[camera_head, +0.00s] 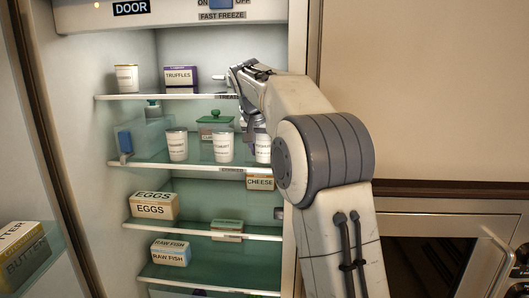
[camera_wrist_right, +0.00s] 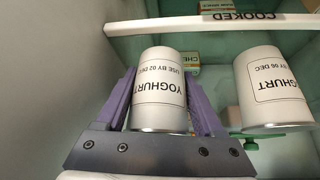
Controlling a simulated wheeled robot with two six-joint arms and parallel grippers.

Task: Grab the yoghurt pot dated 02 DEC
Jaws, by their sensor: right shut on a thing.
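My right gripper (camera_wrist_right: 160,100) is shut on a white yoghurt pot (camera_wrist_right: 158,92), its purple fingers on either side. The pot's label appears upside down in the right wrist view and reads USE BY 02 DEC. In the head view this pot (camera_head: 263,149) is the rightmost on the second shelf, partly hidden by my right arm. A second yoghurt pot (camera_wrist_right: 272,88), marked 06 DEC, stands beside it, apart from the fingers. In the head view, white pots also stand at the middle (camera_head: 222,147) and left (camera_head: 177,145) of that shelf. My left gripper is not in view.
A green-lidded container (camera_head: 214,122) stands behind the pots. The shelf above holds a truffles box (camera_head: 180,78) and a white pot (camera_head: 126,78). Below are a cheese box (camera_head: 260,183), eggs (camera_head: 152,206) and raw fish (camera_head: 170,252). The fridge's right wall is close to my arm.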

